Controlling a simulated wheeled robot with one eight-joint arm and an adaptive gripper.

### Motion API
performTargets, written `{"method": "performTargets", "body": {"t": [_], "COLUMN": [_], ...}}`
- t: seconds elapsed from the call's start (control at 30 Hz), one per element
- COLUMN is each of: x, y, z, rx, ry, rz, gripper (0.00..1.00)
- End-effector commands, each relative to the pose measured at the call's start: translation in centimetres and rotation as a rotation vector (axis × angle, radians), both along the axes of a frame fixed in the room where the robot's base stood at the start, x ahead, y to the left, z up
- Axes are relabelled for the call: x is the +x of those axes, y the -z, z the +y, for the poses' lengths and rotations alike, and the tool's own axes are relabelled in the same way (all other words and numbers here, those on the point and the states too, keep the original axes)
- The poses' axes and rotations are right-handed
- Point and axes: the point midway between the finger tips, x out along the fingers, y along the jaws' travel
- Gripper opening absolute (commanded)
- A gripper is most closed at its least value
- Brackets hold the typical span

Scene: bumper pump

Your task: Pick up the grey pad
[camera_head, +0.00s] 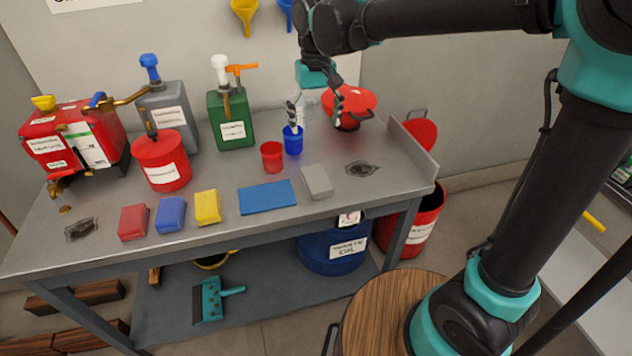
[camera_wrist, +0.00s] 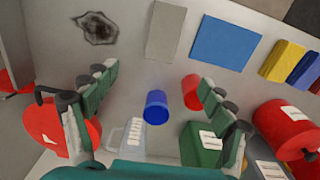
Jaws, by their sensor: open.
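The grey pad (camera_head: 317,181) lies flat on the metal workbench, just right of a blue mat (camera_head: 267,197). In the wrist view the grey pad (camera_wrist: 164,31) shows at the top, beside the blue mat (camera_wrist: 227,43). My gripper (camera_head: 315,103) is open and empty above the back of the bench, behind the pad and near the blue cup (camera_head: 292,140). In the wrist view its two fingers (camera_wrist: 153,85) are spread wide, with the blue cup (camera_wrist: 156,107) seen between them.
A red cup (camera_head: 271,156) stands left of the blue cup. Red, blue and yellow blocks (camera_head: 207,207) line the front edge. A red-lidded container (camera_head: 348,106) stands back right. Cans and a green jug (camera_head: 232,119) fill the back left. A dark stain (camera_head: 362,169) marks the bench right of the pad.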

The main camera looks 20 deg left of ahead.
Motion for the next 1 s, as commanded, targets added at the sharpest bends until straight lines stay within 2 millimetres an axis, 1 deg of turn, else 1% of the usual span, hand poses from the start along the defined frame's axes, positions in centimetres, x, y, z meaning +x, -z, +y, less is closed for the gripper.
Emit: {"method": "performTargets", "body": {"t": [0.1, 0.4, 0.53, 0.77, 1.0], "x": [0.1, 0.0, 0.0, -0.1, -0.5], "y": [2.4, 8.2, 9.9, 11.3, 14.6], "z": [0.0, -0.1, 0.0, 0.0, 0.2], "rx": [0.001, 0.001, 0.001, 0.001, 0.001], "ry": [0.001, 0.002, 0.002, 0.002, 0.003], "rz": [-0.001, -0.001, -0.001, -0.001, -0.001], "gripper": [0.83, 0.83, 0.83, 0.83, 0.83]}}
